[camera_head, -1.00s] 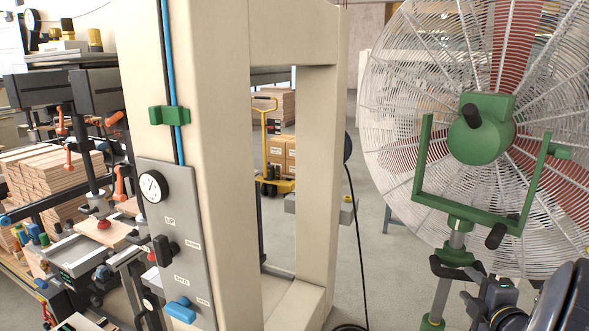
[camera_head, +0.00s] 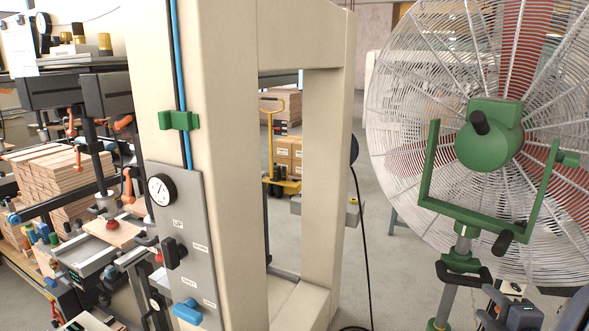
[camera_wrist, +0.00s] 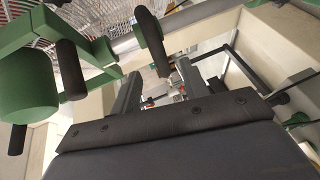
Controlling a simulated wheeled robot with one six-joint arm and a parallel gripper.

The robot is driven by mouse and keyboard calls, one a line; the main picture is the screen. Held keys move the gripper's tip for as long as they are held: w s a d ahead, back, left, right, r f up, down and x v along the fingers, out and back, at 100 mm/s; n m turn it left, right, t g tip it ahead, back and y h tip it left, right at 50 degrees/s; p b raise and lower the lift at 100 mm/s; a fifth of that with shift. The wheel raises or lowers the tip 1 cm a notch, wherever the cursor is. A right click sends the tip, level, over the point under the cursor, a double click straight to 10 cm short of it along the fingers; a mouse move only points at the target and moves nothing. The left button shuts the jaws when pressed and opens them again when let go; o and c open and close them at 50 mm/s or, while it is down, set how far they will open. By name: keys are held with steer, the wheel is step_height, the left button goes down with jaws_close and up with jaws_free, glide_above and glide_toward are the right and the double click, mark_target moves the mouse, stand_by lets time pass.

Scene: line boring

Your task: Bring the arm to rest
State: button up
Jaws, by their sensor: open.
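My gripper (camera_wrist: 160,88) shows in the wrist view, its two grey fingers apart with nothing held between them. The dark wrist body fills the bottom of that view. Behind the fingers are a dark handle and the cream frame.
A large caged fan (camera_head: 490,135) with a green bracket stands close on the right. A cream press frame (camera_head: 225,200) with a control panel (camera_head: 180,245) stands left of centre. Stacked boards (camera_head: 60,180) lie at the left. A yellow pallet truck (camera_head: 283,187) is behind.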

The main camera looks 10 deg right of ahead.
mark_target(465, 285)
steer(key=b+x, duration=0.2)
steer(key=x, duration=0.7)
steer(key=shift+w+f, duration=0.1)
steer(key=shift+w, duration=0.05)
steer(key=shift+w+f+b, duration=0.1)
steer(key=shift+f+b, duration=0.25)
steer(key=shift+b, duration=0.1)
steer(key=shift+f, duration=0.1)
steer(key=shift+a, duration=0.1)
